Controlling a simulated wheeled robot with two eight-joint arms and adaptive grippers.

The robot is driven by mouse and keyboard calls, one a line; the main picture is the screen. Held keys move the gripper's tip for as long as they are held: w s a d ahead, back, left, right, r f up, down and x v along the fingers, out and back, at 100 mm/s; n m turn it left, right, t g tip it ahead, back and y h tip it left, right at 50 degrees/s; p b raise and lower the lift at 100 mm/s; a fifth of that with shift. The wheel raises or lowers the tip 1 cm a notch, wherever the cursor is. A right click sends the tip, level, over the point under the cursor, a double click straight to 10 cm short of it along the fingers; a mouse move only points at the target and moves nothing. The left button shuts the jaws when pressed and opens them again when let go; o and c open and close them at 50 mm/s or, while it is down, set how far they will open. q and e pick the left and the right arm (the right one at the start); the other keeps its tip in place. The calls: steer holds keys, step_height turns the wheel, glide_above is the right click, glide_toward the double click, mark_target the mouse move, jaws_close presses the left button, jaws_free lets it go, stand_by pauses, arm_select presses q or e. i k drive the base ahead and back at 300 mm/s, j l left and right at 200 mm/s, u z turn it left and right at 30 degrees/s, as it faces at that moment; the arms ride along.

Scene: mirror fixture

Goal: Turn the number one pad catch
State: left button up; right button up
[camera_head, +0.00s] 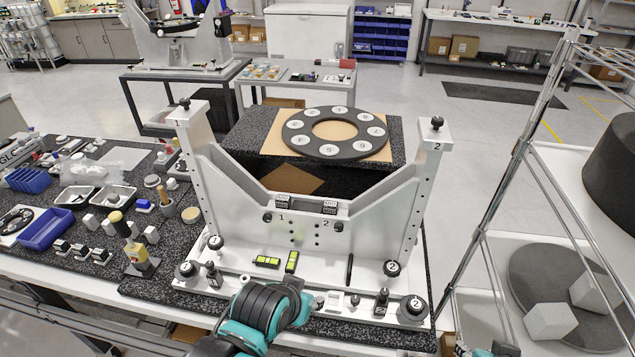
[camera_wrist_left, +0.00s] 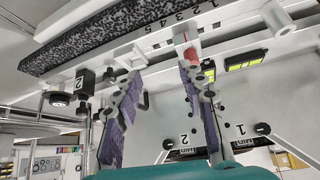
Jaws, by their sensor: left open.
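The pale metal fixture (camera_head: 305,240) stands on the bench with a "1" label left of centre and a "2" label right of centre. A small dark catch (camera_head: 267,217) sits beside the "1"; it also shows in the wrist view (camera_wrist_left: 262,129). A similar dark catch (camera_head: 338,227) sits beside the "2". My left arm reaches in front of the fixture's base in the head view, its fingers hidden there. In the wrist view my left gripper (camera_wrist_left: 160,72) is open, its purple-padded fingers apart with nothing gripped. The number one catch lies outside them, to the right.
Two green spirit levels (camera_head: 267,262) (camera_head: 292,261) lie on the fixture's base. Round knobs (camera_head: 185,270) (camera_head: 413,307) stand at the base's front corners. A black numbered ring (camera_head: 295,140) lies behind the fixture. Blue bins (camera_head: 47,229) and tools crowd the bench at left.

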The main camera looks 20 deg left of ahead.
mark_target(267, 217)
steer(key=k+j+z, duration=0.15)
steer(key=k+j, duration=0.65)
steer(key=k, duration=0.15)
